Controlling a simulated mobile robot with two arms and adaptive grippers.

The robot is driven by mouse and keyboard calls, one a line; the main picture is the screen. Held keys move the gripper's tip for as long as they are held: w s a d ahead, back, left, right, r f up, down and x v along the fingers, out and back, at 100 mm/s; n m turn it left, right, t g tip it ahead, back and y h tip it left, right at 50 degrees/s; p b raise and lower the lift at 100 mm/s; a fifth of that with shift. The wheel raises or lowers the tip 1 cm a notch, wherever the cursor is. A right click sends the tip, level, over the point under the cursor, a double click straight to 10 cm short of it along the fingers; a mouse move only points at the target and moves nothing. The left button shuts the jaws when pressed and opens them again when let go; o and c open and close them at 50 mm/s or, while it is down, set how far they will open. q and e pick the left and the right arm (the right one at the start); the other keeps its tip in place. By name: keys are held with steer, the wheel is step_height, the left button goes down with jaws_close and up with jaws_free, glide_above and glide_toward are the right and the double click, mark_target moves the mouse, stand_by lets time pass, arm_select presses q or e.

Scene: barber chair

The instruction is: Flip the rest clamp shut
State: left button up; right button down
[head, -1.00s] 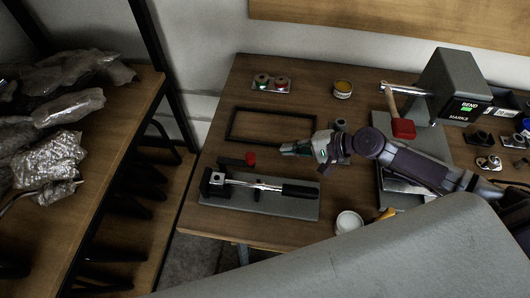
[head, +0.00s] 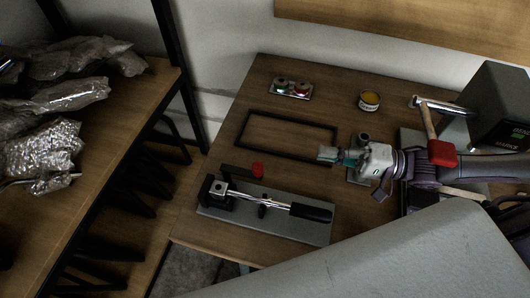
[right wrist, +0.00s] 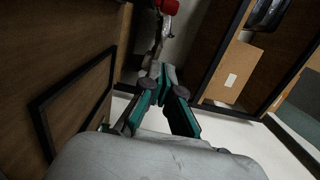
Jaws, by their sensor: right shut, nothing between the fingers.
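The clamp fixture has a grey base plate (head: 230,224) at the table's front left, with a black block (head: 215,195) at its left end. A metal rod with a black handle (head: 312,212) lies low along the plate to the right. A black arm with a red knob (head: 258,169) stands behind the rod. The red knob also shows at the top of the right wrist view (right wrist: 170,6). My right gripper (head: 325,154) is shut and empty, to the right of the knob and apart from it, by the black frame's right corner. My left gripper is out of view.
A black rectangular frame (head: 248,136) lies behind the fixture. A button box (head: 291,89) and a yellow tin (head: 369,101) are at the back. A red-headed mallet (head: 441,154) and a grey machine (head: 496,108) stand right. A shelf with wrapped bundles (head: 45,150) is left.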

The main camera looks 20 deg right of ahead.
steer(key=w+a+p, duration=0.2)
steer(key=a, duration=0.9)
steer(key=shift+a, duration=0.3)
steer(key=shift+w, duration=0.1)
